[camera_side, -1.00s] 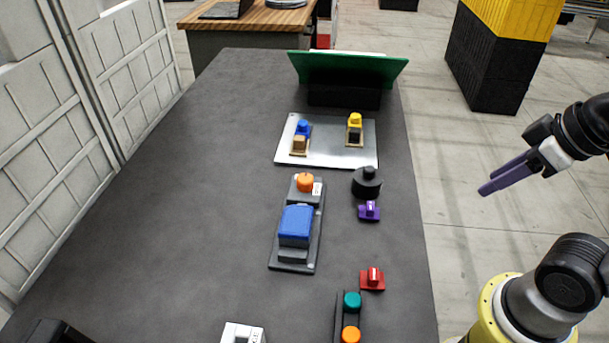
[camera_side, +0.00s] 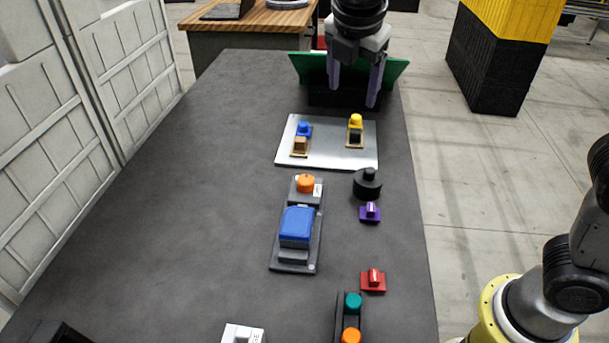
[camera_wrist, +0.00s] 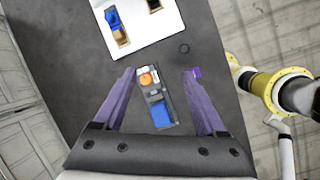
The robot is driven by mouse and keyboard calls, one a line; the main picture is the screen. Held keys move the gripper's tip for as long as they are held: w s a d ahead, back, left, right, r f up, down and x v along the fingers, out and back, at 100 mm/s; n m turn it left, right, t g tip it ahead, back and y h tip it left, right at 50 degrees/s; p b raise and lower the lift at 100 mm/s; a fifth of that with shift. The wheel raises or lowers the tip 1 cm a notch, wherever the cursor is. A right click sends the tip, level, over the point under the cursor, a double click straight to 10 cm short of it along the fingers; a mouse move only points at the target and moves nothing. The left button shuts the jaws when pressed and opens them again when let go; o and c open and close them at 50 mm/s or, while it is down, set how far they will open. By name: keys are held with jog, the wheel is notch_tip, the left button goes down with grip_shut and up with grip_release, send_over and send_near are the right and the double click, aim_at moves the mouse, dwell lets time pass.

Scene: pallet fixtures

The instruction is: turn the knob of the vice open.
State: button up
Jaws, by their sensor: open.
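The vice (camera_side: 283,265) is a long dark grey base on the table with a blue block (camera_side: 297,225) on it and an orange round knob (camera_side: 305,182) at its far end. A small white label sits beside the knob. My gripper (camera_side: 354,94) is open and empty, pointing down, high above the far part of the table and well apart from the knob. In the wrist view the orange knob (camera_wrist: 147,79) and the blue block (camera_wrist: 162,116) show between the two purple fingers (camera_wrist: 159,73), lower down on the table.
A light metal plate (camera_side: 340,153) with blue and yellow-topped blocks lies behind the vice. A black round piece (camera_side: 367,185) and a purple piece (camera_side: 370,212) stand right of the vice. A red piece (camera_side: 373,281) and teal and orange buttons are nearer. The table's left is clear.

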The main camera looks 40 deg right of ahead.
jog(key=n, duration=0.2)
send_over(306, 179)
jog(key=s+a, duration=0.1)
jog(key=s, duration=0.1)
notch_tip(306, 179, down, 4)
jog(key=a+f, duration=0.4)
jog(key=shift+n+g+h, duration=0.3)
jog(key=shift+h, duration=0.1)
jog(key=x, duration=0.9)
jog(key=s+x, duration=0.1)
jog(key=x, duration=0.3)
jog(key=shift+w+f, duration=0.1)
jog(key=shift+f, duration=0.4)
grip_shut()
